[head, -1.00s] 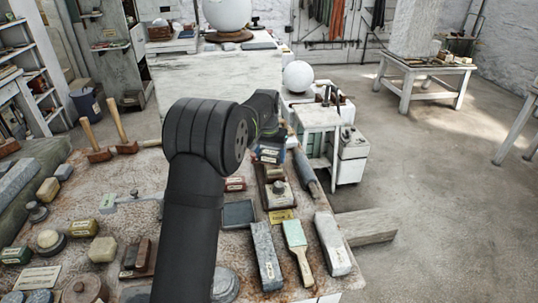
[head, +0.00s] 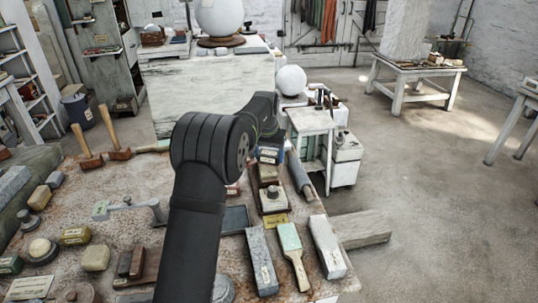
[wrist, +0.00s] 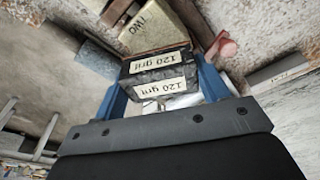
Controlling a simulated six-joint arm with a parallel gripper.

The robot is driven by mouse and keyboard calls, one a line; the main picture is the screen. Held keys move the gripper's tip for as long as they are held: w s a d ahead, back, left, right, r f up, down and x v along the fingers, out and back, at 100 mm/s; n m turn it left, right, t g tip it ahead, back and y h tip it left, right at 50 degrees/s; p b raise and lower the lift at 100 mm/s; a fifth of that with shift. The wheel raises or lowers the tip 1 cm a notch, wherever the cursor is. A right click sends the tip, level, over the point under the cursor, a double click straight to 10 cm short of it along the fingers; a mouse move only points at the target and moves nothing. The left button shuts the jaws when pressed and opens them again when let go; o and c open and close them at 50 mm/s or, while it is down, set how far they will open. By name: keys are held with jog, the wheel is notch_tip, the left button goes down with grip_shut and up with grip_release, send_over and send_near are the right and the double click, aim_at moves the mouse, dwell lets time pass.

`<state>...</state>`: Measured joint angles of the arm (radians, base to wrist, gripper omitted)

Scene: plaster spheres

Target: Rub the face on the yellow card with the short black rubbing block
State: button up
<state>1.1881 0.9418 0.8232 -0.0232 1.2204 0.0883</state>
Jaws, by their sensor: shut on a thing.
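My gripper (wrist: 162,76) is shut on a black block (wrist: 150,75) with pale "120 grit" labels. In the wrist view its blue fingers stand on either side of the block. In the head view my gripper (head: 269,153) is held over the far end of a narrow wooden tray, with the block small there. A pale piece with a round knob (head: 272,194) stands just behind the card, nearer than my gripper. I cannot tell whether the block touches anything beneath it.
A grey stone bar (head: 262,262), a green-and-wood brush (head: 292,250) and a pale stone bar (head: 327,247) lie nearer on the bench. A dark roller (head: 299,175) lies right of the tray. Two mallets (head: 118,138) stand at left. Open floor lies to the right.

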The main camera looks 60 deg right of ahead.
jog(key=shift+f, duration=0.5)
jog(key=shift+s+d, duration=0.15)
jog(key=shift+s, duration=0.4)
jog(key=shift+s+d, duration=0.15)
jog(key=shift+s, duration=0.35)
jog(key=shift+w, duration=0.15)
jog(key=shift+w+a, duration=0.2)
jog(key=shift+w, duration=0.45)
jog(key=shift+w+a, duration=0.25)
jog(key=shift+w, duration=0.45)
jog(key=shift+w+a, duration=0.2)
jog(key=shift+w, duration=0.45)
jog(key=shift+s, duration=0.1)
